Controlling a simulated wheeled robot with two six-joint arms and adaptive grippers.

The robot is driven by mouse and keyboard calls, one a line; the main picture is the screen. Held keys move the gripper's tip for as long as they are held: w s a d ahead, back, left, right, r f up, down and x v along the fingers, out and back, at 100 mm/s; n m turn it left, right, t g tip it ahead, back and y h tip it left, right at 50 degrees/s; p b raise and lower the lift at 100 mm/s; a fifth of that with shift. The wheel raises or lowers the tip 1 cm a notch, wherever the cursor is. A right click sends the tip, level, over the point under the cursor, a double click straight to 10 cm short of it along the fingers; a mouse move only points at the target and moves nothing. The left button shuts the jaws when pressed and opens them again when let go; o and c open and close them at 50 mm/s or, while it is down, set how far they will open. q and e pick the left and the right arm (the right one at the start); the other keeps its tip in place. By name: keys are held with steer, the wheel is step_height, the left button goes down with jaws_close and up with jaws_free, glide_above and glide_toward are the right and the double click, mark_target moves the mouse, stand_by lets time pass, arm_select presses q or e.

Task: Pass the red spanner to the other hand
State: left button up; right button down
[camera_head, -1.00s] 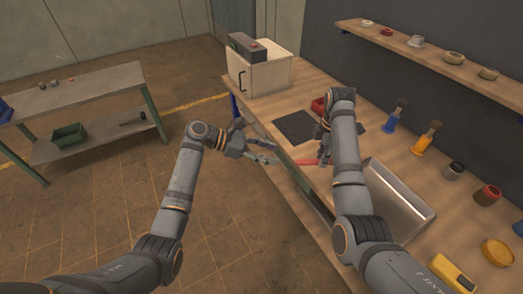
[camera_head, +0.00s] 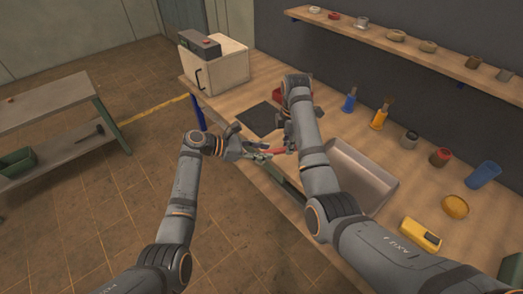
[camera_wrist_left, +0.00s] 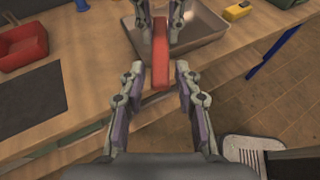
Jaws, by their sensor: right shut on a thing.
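The red spanner (camera_head: 273,150) is held level at the bench's front edge. In the left wrist view the red spanner (camera_wrist_left: 160,60) points toward me. My right gripper (camera_wrist_left: 160,18) is shut on its far part; in the head view my right arm mostly hides that gripper. My left gripper (camera_head: 262,155) is open at the spanner's free end. In the left wrist view its fingertips (camera_wrist_left: 160,70) stand either side of that end, with a visible gap on each side.
A metal tray (camera_head: 388,204) lies on the wooden bench (camera_head: 222,107). A dark mat (camera_head: 259,118) and a red bin (camera_wrist_left: 22,47) are nearby. A box with a handle (camera_head: 222,75) stands at the far end. Open floor lies left of the bench.

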arm_select(q)
jaws_close()
arm_select(e)
steer(key=c, duration=1.1)
jaws_free()
